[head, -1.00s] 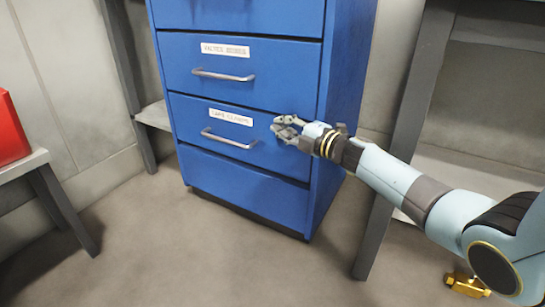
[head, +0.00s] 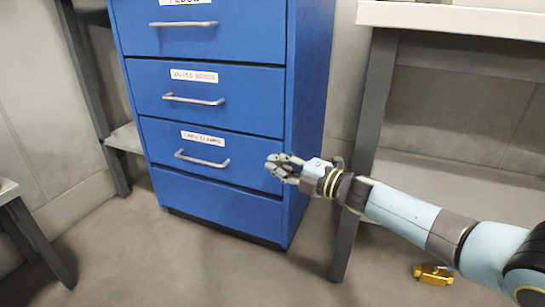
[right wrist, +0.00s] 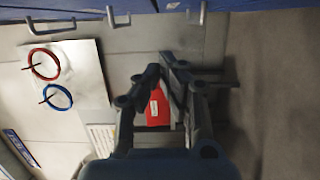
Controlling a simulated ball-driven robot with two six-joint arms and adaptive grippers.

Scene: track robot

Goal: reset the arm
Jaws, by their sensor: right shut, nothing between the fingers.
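My right gripper (head: 283,167) is in front of the right side of the blue drawer cabinet (head: 215,205) in the head view, near the height of the lowest handle (head: 202,159). It is shut and holds nothing. In the right wrist view the fingers (right wrist: 165,62) come together at their tips. The cabinet's drawers look closed in the head view, each handle under a white label. My right arm reaches in from the right. My left gripper is not in view.
A grey-legged table (head: 440,18) stands at the right and another bench (head: 10,190) at the left edge. A brass valve (head: 433,274) lies on the floor at lower right. A red object (right wrist: 158,107) shows behind the fingers in the wrist view. Floor before the cabinet is clear.

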